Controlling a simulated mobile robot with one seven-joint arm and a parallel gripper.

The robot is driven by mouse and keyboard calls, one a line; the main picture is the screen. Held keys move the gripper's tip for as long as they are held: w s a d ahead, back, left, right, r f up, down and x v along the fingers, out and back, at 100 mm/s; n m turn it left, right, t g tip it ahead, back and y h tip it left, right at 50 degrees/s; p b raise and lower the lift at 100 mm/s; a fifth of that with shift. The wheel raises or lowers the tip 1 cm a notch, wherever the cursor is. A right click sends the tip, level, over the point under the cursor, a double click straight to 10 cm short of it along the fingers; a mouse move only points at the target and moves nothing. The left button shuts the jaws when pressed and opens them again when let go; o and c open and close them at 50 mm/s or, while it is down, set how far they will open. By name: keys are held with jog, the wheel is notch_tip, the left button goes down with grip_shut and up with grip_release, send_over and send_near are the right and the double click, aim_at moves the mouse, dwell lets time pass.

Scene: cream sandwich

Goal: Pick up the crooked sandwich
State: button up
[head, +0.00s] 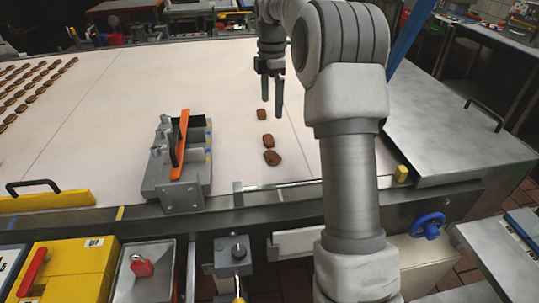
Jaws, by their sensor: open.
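Three brown sandwiches lie in a loose line on the pale belt, right of its middle. The nearest sandwich (272,158) looks uneven, with one part set askew, and seems to be the crooked one. The middle sandwich (268,140) and the far sandwich (262,114) look more regular, though they are small in view. My gripper (272,107) points down above the belt near the far sandwich, its two fingers apart and empty. Its exact height over the belt cannot be told.
A grey metal fixture (180,165) with an orange bar stands left of the sandwiches. Rows of brown pieces (30,90) lie at the far left. A metal rail (280,186) edges the belt's front. A steel cover (440,120) is at right. The belt between fixture and rows is clear.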

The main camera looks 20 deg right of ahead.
jog(key=b, duration=0.2)
send_over(273, 155)
jog(key=f, duration=1.2)
jog(key=shift+a+f, duration=0.2)
jog(key=shift+s+d+f+b, duration=0.1)
jog(key=shift+f+b, duration=0.15)
jog(key=shift+f, duration=1.1)
jog(key=shift+d+f+b, duration=0.1)
jog(key=shift+f+b, duration=0.15)
jog(key=shift+f, duration=1.05)
jog(key=shift+c, duration=0.3)
jog(key=c, duration=1.1)
jog(key=shift+r, duration=0.1)
